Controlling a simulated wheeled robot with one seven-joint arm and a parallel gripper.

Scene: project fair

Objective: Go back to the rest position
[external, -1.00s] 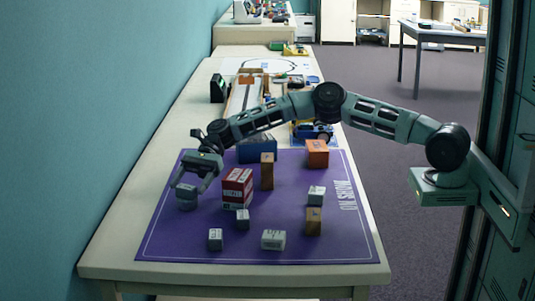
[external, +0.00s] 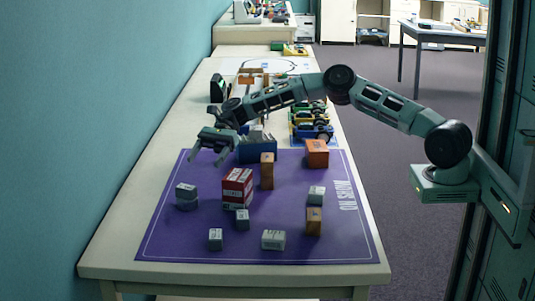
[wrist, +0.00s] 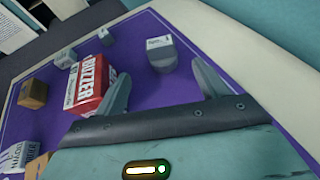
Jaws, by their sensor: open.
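My gripper (external: 207,158) is open and empty. It is raised above the far left part of the purple mat (external: 275,250). A small grey-white block (external: 186,195) sits at the mat's left side, apart from the fingers. In the wrist view, my gripper (wrist: 165,90) shows two spread fingers with nothing between them, and the grey-white block (wrist: 161,54) lies beyond them. A red box (external: 237,189) with white lettering stands near the mat's middle; it also shows in the wrist view (wrist: 92,82).
A tall brown block (external: 267,171), an orange box (external: 317,153), a tan block (external: 314,221) and several small grey-white boxes (external: 273,240) stand on the mat. A blue bin (external: 258,152) is at its back edge. Toy cars (external: 312,132) stand behind. A teal wall (external: 130,90) borders the left.

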